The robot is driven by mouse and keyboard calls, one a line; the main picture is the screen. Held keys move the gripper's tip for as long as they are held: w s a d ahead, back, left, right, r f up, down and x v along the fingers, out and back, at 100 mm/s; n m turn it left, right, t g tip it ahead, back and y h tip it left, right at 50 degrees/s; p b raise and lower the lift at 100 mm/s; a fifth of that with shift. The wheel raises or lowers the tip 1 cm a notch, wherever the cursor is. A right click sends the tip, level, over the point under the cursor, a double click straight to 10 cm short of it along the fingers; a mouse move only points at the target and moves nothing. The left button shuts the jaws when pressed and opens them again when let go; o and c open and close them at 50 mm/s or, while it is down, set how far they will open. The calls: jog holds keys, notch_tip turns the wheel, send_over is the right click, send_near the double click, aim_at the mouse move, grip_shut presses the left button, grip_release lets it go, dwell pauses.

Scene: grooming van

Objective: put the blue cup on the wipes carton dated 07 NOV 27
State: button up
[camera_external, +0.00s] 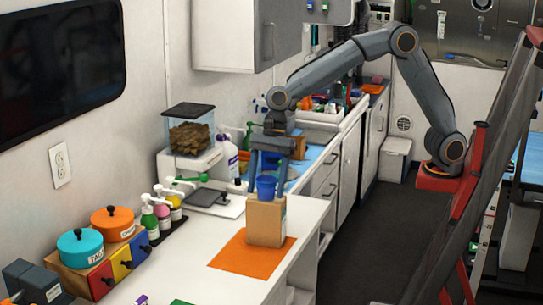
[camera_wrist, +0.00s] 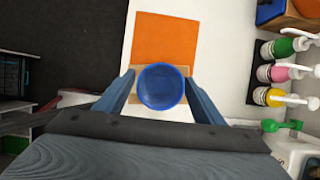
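The blue cup (camera_external: 265,187) stands upright on top of a brown carton (camera_external: 266,222). In the wrist view I look down into the cup (camera_wrist: 162,87), with edges of the carton (camera_wrist: 133,90) showing around it. My gripper (camera_external: 266,190) points down over the carton, with one finger on each side of the cup. The fingers look spread, with a small gap beside the cup in the external view. No date on the carton is readable, so I cannot tell which carton it is.
The carton stands at the back edge of an orange mat (camera_external: 250,258) on the white counter. Pump bottles (camera_external: 162,210), lidded pots (camera_external: 112,222) and a scale with a clear container (camera_external: 190,135) stand to the left. The front counter beside the mat is largely clear.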

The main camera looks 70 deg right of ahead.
jog(key=b+v, duration=0.2)
jog(key=v, duration=1)
jog(key=d+f+n+h, duration=0.1)
jog(key=d+f+n, duration=0.1)
jog(key=d+f, duration=0.35)
jog(key=d+f+n, duration=0.2)
jog(key=d+f, duration=0.1)
jog(key=d, duration=0.5)
jog(key=s+d+f+n+h, duration=0.1)
jog(key=s+d+f+n, duration=0.3)
jog(key=d, duration=0.4)
jog(key=s+d+f+n+h, duration=0.1)
jog(key=s+d+f+n, duration=0.4)
jog(key=d, duration=0.4)
jog(key=s+d+f+n+h, duration=0.1)
jog(key=s+d+f+n, duration=0.4)
jog(key=s+d+f, duration=0.2)
jog(key=shift+d+f+t, duration=0.3)
jog(key=shift+d+f, duration=0.15)
jog(key=shift+d, duration=0.5)
